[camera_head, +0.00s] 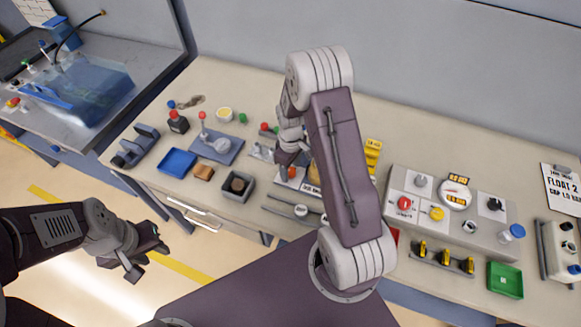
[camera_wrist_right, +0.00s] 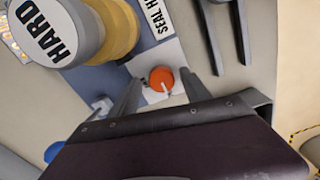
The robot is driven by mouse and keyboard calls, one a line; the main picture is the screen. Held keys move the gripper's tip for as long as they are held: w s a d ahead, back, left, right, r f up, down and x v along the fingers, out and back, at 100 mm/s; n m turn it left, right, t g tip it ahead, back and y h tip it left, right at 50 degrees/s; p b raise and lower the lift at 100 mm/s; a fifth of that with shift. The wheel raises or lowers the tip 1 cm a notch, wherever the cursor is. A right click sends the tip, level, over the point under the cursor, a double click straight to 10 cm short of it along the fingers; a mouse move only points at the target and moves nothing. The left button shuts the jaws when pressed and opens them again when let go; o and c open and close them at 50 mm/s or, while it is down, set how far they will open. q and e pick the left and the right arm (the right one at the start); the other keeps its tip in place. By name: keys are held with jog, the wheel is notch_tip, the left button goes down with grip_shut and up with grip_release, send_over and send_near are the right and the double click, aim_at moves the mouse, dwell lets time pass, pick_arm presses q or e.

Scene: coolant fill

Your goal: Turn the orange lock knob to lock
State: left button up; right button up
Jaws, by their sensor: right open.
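The orange lock knob (camera_wrist_right: 161,79) sits on a white plate, with a small white pointer mark on its lower side. In the head view the knob (camera_head: 292,172) shows as a small orange spot just below my right gripper (camera_head: 291,158). In the right wrist view my right gripper (camera_wrist_right: 160,84) is open, with one finger on each side of the knob. I cannot tell whether the fingers touch it. My left gripper (camera_head: 146,262) is open and empty, over the floor in front of the bench.
A grey-and-yellow cylinder labelled HARD (camera_wrist_right: 80,30) stands close by the knob. A panel with a red knob (camera_head: 404,203) and a gauge (camera_head: 455,194) is at right. A blue tray (camera_head: 178,162) and a dark-centred grey box (camera_head: 237,186) are at left. My right arm hides the bench middle.

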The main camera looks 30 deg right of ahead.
jog(key=shift+a, duration=0.2)
jog(key=shift+c, duration=0.7)
jog(key=c, duration=0.5)
pick_arm(q)
jog(key=shift+a, duration=0.2)
pick_arm(e)
grip_shut()
jog(key=shift+m, duration=0.3)
jog(key=m, duration=0.4)
jog(key=shift+d, duration=0.1)
jog(key=m, duration=0.4)
jog(key=shift+s+f+p, duration=0.1)
jog(key=shift+p, duration=0.3)
jog(key=m, duration=0.5)
pick_arm(q)
jog(key=shift+d+r, duration=0.1)
jog(key=shift+r, duration=0.5)
pick_arm(e)
jog(key=m, duration=0.4)
jog(key=shift+s+d, duration=0.1)
jog(key=shift+s, duration=0.05)
jog(key=shift+m, duration=0.3)
